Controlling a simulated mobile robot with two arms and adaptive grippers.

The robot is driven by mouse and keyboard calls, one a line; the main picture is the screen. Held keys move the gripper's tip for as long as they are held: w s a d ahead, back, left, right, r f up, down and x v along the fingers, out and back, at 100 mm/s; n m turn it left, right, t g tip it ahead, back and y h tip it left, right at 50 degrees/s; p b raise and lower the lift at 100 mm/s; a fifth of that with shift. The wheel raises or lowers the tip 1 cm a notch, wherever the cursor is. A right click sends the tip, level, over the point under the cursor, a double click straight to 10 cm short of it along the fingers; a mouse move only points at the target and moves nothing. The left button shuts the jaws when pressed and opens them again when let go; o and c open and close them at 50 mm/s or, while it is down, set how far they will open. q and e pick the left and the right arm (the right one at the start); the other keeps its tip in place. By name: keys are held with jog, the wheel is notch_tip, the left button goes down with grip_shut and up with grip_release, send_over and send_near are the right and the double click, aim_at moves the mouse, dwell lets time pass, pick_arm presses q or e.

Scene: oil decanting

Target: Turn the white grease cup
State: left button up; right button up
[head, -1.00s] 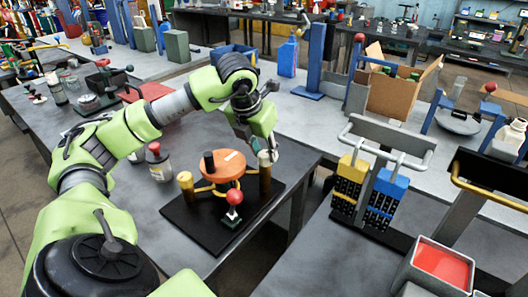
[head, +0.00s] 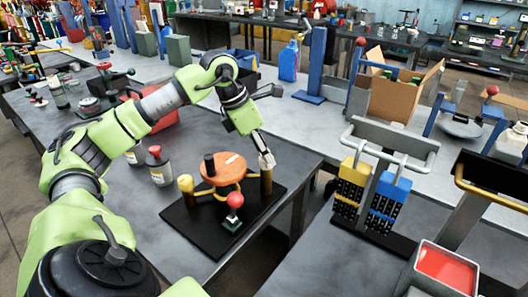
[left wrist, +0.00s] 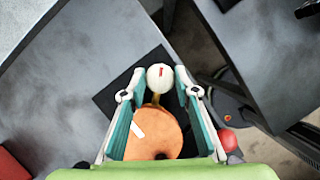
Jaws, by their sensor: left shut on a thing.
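The white grease cup (left wrist: 160,76) has a round white top with a short red mark. In the left wrist view it sits between the fingertips of my left gripper (left wrist: 160,84). In the head view my left gripper (head: 266,161) is at the top of the right-hand brass post (head: 266,183), pointing down, and hides most of the cup. The gripper is shut on the cup. The post stands on a black base plate (head: 190,225) beside an orange disc (head: 224,169) with a white mark. My right gripper is not in view.
A yellow cup (head: 186,184) stands left of the disc, and a red-knobbed lever (head: 235,200) in front. A cardboard box (head: 398,95) is at the back.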

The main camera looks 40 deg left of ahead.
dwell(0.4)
pick_arm(q)
jog(key=o, duration=1.1)
jog(key=shift+r, duration=0.1)
jog(key=v, duration=1.1)
jog(key=shift+a+r, duration=0.15)
jog(key=shift+r, duration=0.25)
